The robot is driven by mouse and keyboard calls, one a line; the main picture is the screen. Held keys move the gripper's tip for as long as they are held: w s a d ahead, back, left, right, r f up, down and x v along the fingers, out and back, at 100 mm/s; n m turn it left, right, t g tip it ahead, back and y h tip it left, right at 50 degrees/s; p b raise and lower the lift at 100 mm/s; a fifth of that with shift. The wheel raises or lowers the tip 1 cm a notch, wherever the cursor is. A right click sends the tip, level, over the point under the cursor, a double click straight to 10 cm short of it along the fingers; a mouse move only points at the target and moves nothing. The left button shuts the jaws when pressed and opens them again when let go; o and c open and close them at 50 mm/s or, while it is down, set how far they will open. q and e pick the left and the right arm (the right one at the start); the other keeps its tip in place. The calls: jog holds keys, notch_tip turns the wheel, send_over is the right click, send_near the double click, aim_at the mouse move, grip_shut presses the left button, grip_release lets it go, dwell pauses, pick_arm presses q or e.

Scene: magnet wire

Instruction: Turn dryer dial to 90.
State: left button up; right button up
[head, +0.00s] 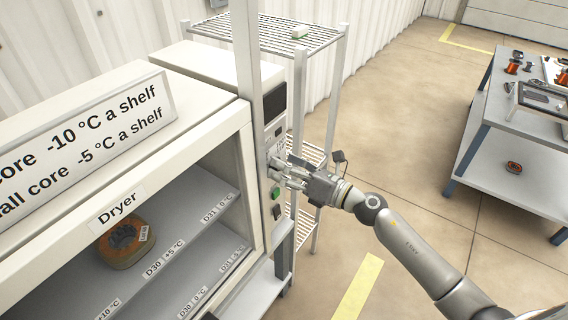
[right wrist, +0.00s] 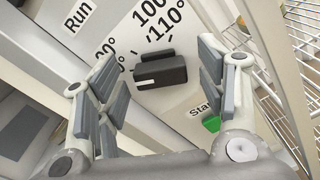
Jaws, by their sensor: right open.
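The dryer (head: 246,160) stands at the left with its control strip (head: 275,137) on the right side of its front. In the right wrist view the dial (right wrist: 160,68) is a black block-shaped knob with a white mark at its lower left end. The printed scale shows 100° and 110° above the knob; other numbers at the left are partly hidden by a finger, so I cannot tell the exact value marked. My right gripper (head: 284,176) is open at the control strip, its fingers on either side of the dial and apart from it. My left gripper is out of view.
A green start button (right wrist: 211,123) sits below right of the dial, near my right finger. A wire rack (head: 300,38) stands close behind the dryer. A table (head: 487,115) stands at the right, with open floor between.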

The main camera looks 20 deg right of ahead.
jog(key=shift+w+a, duration=0.25)
jog(key=shift+c, duration=0.3)
jog(key=c, duration=1)
jog(key=shift+o, duration=0.2)
jog(key=shift+d+f+m+p, duration=0.1)
jog(key=shift+m+p, duration=2.1)
jog(key=shift+m, duration=1.7)
